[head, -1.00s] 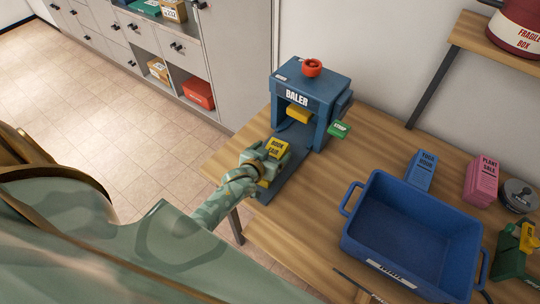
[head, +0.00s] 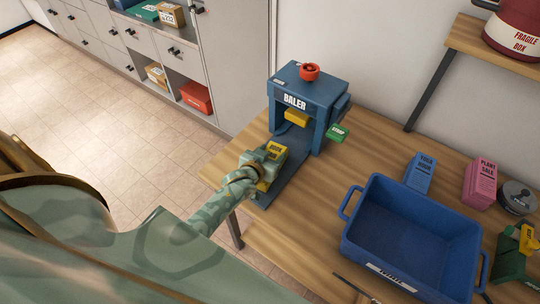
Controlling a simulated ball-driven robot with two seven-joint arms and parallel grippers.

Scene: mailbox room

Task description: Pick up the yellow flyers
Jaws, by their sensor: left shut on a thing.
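The yellow flyers (head: 276,151) are a small stack with dark print, on or just above the blue tray (head: 291,172) in front of the blue baler (head: 309,98). My left gripper (head: 266,164) is shut on the yellow flyers from the near left side. The gripper hides part of the stack, and I cannot tell whether the stack touches the tray. My right gripper is not in view.
A blue bin (head: 412,235) stands empty on the wooden table (head: 310,215). Blue flyers (head: 420,173) and pink flyers (head: 480,183) stand behind it. A dark round object (head: 518,197) and a green device (head: 515,255) are at the right.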

